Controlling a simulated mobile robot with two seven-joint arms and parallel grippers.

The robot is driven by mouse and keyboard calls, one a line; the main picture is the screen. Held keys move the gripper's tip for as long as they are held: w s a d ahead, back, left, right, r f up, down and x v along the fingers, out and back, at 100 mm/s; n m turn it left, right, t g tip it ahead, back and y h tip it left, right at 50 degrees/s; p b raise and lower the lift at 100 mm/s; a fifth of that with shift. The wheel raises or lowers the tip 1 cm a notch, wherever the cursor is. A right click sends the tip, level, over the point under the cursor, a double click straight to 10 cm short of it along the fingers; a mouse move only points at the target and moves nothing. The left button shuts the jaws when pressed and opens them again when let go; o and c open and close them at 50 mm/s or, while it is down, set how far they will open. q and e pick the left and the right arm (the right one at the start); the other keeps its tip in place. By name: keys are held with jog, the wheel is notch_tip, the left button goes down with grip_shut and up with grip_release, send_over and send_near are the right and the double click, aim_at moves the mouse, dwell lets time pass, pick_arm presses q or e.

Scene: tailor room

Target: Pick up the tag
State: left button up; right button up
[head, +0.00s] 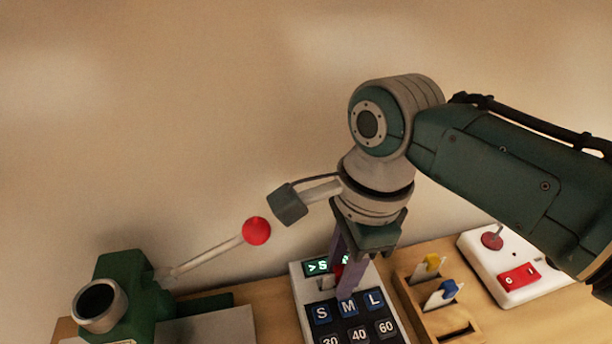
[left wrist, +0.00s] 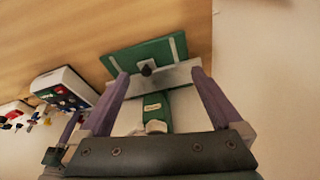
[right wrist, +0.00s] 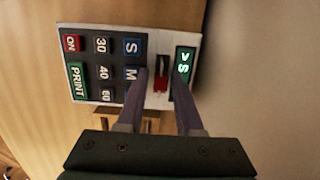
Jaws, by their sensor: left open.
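The label printer (head: 302,300) has size and number buttons and a green display reading ">S". In the right wrist view, a small red tag (right wrist: 160,82) stands in the slot of the printer beside the display. My right gripper (right wrist: 160,80) is open, with its two purple fingers on either side of the tag and a gap to it on both sides. In the head view, the right gripper (head: 346,280) points down over the printer and mostly hides the tag. My left gripper (left wrist: 161,75) is open and empty above the green press (left wrist: 150,52); the head view does not show it.
The green press (head: 130,290) with a red-knobbed lever (head: 257,231) stands at the left. A wooden holder (head: 462,322) with yellow and blue tags is right of the printer. A white box (head: 500,262) with a red switch stands farther right. A wall is behind.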

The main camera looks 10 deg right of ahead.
jog(key=shift+d+f, duration=0.1)
jog(key=shift+f, duration=0.1)
jog(key=shift+c, duration=0.2)
jog(key=shift+f, duration=0.1)
grip_shut()
jog(key=shift+d, duration=0.1)
